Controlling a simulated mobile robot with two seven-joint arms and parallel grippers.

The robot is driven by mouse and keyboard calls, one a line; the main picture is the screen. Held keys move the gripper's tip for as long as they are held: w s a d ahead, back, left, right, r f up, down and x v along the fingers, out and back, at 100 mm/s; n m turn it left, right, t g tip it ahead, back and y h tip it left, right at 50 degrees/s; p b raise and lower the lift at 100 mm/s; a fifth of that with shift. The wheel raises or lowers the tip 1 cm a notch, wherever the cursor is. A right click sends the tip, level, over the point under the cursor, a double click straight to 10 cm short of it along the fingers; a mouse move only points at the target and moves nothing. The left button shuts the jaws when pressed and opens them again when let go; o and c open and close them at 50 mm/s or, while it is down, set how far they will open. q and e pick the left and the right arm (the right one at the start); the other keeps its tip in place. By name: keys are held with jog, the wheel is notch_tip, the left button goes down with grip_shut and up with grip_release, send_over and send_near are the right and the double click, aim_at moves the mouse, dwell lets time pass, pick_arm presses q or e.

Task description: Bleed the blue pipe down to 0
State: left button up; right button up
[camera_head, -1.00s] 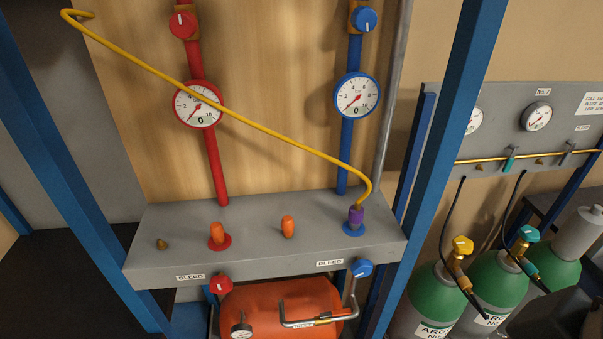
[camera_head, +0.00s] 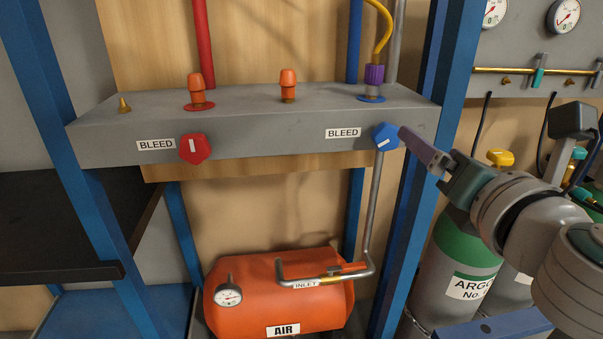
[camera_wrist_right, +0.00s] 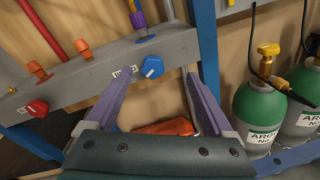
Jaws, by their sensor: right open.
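The blue bleed knob (camera_head: 386,136) is on the front of the grey manifold (camera_head: 250,145), right of a BLEED label, its white mark slanted. The blue pipe (camera_head: 354,40) rises behind the manifold; its gauge is out of view. My right gripper (camera_head: 404,134) comes in from the right with its fingertips close to the knob. In the right wrist view the blue knob (camera_wrist_right: 152,67) lies ahead between the spread, empty fingers (camera_wrist_right: 154,80); I cannot tell whether they touch it. My left gripper is not in view.
A red bleed knob (camera_head: 195,149) is on the manifold's left. A yellow hose (camera_head: 384,25) ends at a purple fitting (camera_head: 374,75) above the blue knob. A blue post (camera_head: 425,110) and green cylinders (camera_head: 445,265) stand at the right. An orange air tank (camera_head: 285,295) is below.

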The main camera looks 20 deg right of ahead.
aim_at(390, 136)
jog(key=w+f+n, duration=0.1)
jog(key=w, duration=0.2)
jog(key=w+d+n+t+y+b, duration=0.1)
jog(key=w+n, duration=0.1)
jog(key=w, duration=0.2)
jog(key=w+f+n+b, duration=0.1)
jog(key=w, duration=0.2)
jog(key=shift+w+d+f+n+y, duration=0.15)
jog(key=shift+w+f+n+y, duration=0.15)
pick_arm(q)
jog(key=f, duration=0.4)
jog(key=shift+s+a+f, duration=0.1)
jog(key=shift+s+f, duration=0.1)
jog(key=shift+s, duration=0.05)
pick_arm(e)
jog(key=c, duration=1.4)
